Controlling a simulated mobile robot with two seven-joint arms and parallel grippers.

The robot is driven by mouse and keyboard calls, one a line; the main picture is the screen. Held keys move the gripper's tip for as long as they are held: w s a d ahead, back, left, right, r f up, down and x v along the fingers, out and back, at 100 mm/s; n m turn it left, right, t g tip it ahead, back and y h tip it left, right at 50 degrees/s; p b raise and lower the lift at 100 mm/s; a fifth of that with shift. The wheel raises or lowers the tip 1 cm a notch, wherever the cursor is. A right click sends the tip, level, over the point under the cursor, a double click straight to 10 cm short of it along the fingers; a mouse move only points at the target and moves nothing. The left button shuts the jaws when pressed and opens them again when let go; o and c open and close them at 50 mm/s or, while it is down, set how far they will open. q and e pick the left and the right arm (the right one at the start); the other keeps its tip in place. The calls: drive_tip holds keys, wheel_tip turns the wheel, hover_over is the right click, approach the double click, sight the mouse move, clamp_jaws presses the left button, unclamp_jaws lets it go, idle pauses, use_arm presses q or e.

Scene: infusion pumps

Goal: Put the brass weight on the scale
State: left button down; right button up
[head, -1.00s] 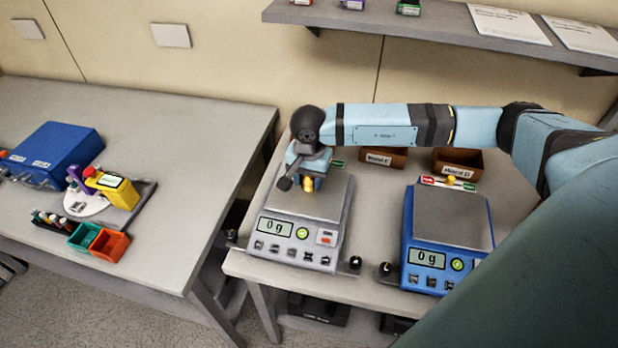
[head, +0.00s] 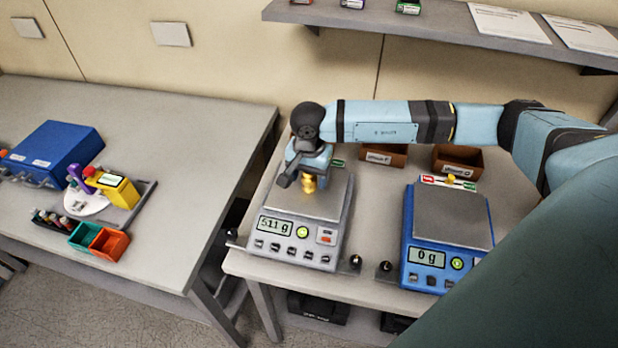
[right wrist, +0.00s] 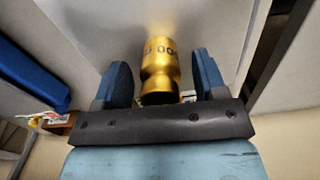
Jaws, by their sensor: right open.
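The brass weight (head: 309,183) stands on the plate of the grey scale (head: 327,200). That scale's display reads a number ending in g, which looks like 511 g. My right gripper (head: 310,174) is just above and around the weight. In the right wrist view the brass weight (right wrist: 160,72) sits between the two blue fingers of my right gripper (right wrist: 160,84), with a gap on each side, so the gripper is open. My left gripper is not in view.
A blue scale (head: 450,218) reading 0 g stands to the right, with a small brass piece (head: 451,179) behind it. Brown bins (head: 457,162) stand at the back. A second table (head: 190,150) at left holds a blue box (head: 55,152) and coloured trays. A shelf (head: 440,25) hangs above.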

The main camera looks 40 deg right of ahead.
wheel_tip(320, 180, up, 11)
drive_tip(key=shift+b, duration=0.45)
idle(0.3)
